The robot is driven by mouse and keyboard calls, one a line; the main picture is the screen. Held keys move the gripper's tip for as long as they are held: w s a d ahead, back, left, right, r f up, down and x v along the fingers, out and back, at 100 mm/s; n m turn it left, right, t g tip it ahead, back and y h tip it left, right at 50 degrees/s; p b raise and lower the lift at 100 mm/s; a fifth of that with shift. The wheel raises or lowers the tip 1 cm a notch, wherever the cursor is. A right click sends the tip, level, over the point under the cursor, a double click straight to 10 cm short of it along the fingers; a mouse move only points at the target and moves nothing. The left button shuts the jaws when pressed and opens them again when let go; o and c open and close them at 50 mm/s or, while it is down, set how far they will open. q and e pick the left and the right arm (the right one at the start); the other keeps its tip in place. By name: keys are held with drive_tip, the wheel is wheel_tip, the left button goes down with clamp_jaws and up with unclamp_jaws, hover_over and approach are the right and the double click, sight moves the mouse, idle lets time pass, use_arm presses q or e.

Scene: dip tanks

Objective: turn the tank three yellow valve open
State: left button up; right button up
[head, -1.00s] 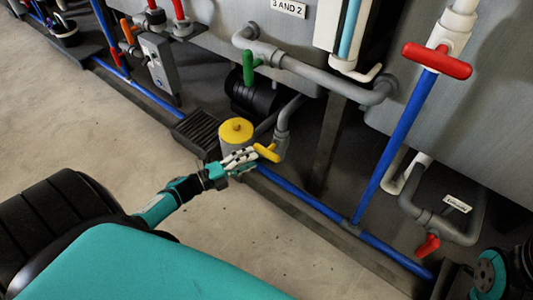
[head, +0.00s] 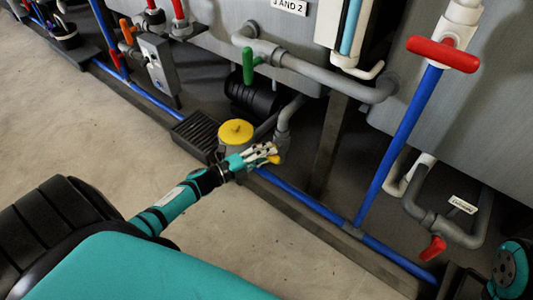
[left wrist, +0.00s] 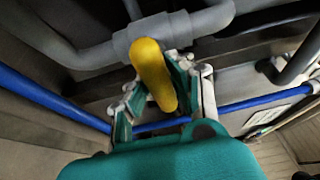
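The yellow valve handle (head: 274,159) sits on a grey pipe beside the round yellow cap. My left gripper (head: 266,152) is at this handle and covers much of it. In the left wrist view the yellow handle (left wrist: 152,72) reaches from the grey pipe fitting into the space between the fingers of my left gripper (left wrist: 165,88). The fingers stand apart on both sides of the handle, and I see no clear grip on it. My right gripper is not visible; only a teal and black part of my right arm shows at the right edge.
A pot with a yellow cap (head: 236,132) stands just left of the valve. A green handle (head: 248,66) and red handles (head: 442,54) are on other pipes. A blue pipe (head: 300,197) runs low along the tanks. The floor (head: 110,130) at the left is clear.

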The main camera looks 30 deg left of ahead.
use_arm(q)
clamp_jaws()
drive_tip(key=shift+n+t, duration=0.3)
drive_tip(key=shift+n, duration=0.4)
drive_tip(key=n+t, duration=0.1)
drive_tip(key=n, duration=0.1)
drive_tip(key=shift+f+n+b, duration=0.1)
drive_tip(key=shift+n+b, duration=0.2)
drive_tip(key=shift+b, duration=0.05)
drive_tip(key=n+t, duration=0.1)
drive_tip(key=n, duration=0.1)
drive_tip(key=n+t, duration=0.1)
drive_tip(key=n, duration=0.2)
drive_tip(key=shift+y, duration=0.3)
drive_tip(key=n+t+y, duration=0.1)
drive_tip(key=n, duration=0.3)
drive_tip(key=n+t+y, duration=0.1)
drive_tip(key=n+y, duration=0.1)
drive_tip(key=n, duration=0.1)
drive_tip(key=shift+n, duration=0.4)
drive_tip(key=shift+a+n+t+y+p, duration=0.15)
drive_tip(key=shift+n+y, duration=0.5)
drive_tip(key=shift+n, duration=0.75)
drive_tip(key=shift+d+n+t+y+p, duration=0.1)
drive_tip(key=shift+n+t+y+p, duration=0.15)
drive_tip(key=shift+n+y, duration=0.8)
drive_tip(key=shift+a+n, duration=0.1)
drive_tip(key=shift+n, duration=0.45)
